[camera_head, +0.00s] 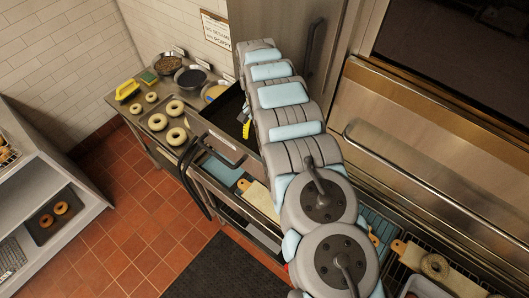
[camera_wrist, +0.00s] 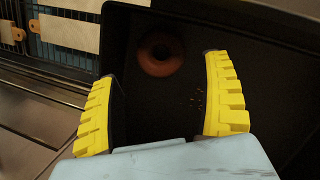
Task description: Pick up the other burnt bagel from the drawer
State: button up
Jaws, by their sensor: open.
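A dark brown bagel (camera_wrist: 160,54) lies on the floor of the black drawer (camera_wrist: 258,60) in the wrist view, near its far wall. A few crumbs lie beside it. My gripper (camera_wrist: 160,65) is open, with its yellow fingers spread on either side below the bagel and nothing between them. In the head view the pulled-out drawer (camera_head: 213,119) is partly hidden by my arm. One yellow finger of my gripper (camera_head: 246,128) shows over the drawer. The bagel is not visible in the head view.
Several pale bagels (camera_head: 176,136) lie on the steel counter (camera_head: 140,118) left of the drawer, with bowls (camera_head: 190,78) behind them. Two browned bagels sit on a tray (camera_head: 45,224) at left. Another bagel (camera_head: 435,266) lies on a wooden board at lower right.

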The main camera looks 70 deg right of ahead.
jog(key=shift+x, duration=1.75)
jog(key=b+x, duration=0.1)
jog(key=x, duration=0.3)
jog(key=shift+w+d, duration=0.1)
jog(key=shift+d, duration=0.1)
jog(key=c, duration=0.8)
